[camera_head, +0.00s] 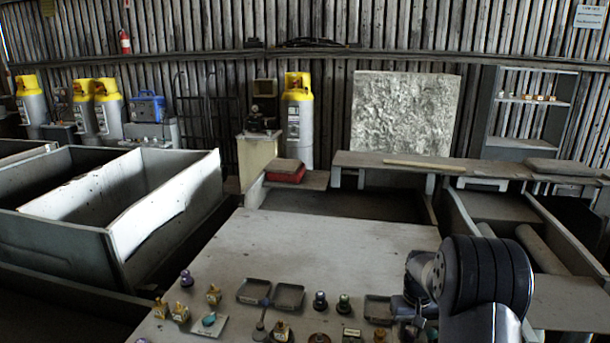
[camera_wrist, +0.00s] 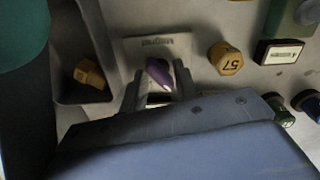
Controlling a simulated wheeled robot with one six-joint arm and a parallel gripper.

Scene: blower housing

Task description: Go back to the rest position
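My gripper (camera_wrist: 158,86) shows in the wrist view with its two fingers spread apart. A purple knob (camera_wrist: 160,73) stands between the fingers, with what looks like a gap on each side. The knob is at a pale plate (camera_wrist: 157,44) with a small printed label. In the head view my arm reaches down at the lower right and hides the gripper and the knob. The rest position itself is not marked in either view.
In the wrist view a yellow knob marked 57 (camera_wrist: 226,59) and a labelled block (camera_wrist: 279,52) lie right of the fingers. A dark tray (camera_wrist: 68,72) holds a yellow piece (camera_wrist: 90,73) at left. The grey table's (camera_head: 300,240) far half is clear.

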